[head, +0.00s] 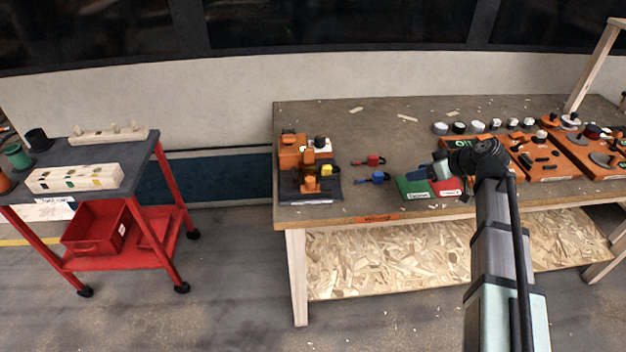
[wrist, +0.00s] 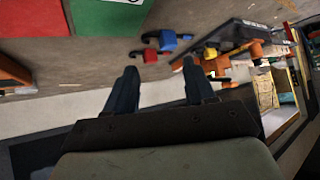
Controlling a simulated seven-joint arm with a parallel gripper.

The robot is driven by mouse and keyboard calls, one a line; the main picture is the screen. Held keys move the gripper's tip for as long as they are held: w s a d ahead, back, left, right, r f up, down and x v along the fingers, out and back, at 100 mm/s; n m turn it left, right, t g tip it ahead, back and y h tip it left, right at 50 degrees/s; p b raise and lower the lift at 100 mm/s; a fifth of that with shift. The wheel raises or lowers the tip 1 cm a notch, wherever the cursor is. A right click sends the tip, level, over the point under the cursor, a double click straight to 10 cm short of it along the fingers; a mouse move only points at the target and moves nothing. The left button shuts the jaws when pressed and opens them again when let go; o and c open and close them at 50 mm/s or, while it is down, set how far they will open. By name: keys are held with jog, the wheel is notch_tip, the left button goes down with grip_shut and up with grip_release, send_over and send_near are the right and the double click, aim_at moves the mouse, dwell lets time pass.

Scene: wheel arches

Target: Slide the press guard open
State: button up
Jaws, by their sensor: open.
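The press (head: 292,158) is an orange block assembly on a dark base at the left end of the workbench. In the wrist view the orange press (wrist: 262,48) shows at the upper right, tilted and partly cut off. I cannot clearly make out which part is its guard. My gripper (head: 424,171) is over the bench, well to the right of the press, above the green and red bins. In the wrist view my gripper (wrist: 158,80) has its two dark fingers apart, with nothing between them. It touches nothing that I can see.
A red clamp-like piece (head: 369,161) and a blue one (head: 375,178) lie between press and gripper. Orange trays (head: 545,158) fill the right. A red trolley (head: 165,215) stands left.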

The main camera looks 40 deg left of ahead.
aim_at(312, 179)
jog(key=s+a+r+n+g, duration=0.2)
jog(key=s+a+r+n, duration=0.1)
jog(key=s+a, duration=0.5)
jog(key=s+a+r+n+g, duration=0.2)
jog(key=s+a+r+n, duration=0.1)
jog(key=s+a, duration=0.45)
jog(key=shift+h, duration=0.4)
jog(key=x, duration=1.3)
jog(key=shift+s+f, duration=0.2)
jog(key=shift+f, duration=0.15)
grip_shut()
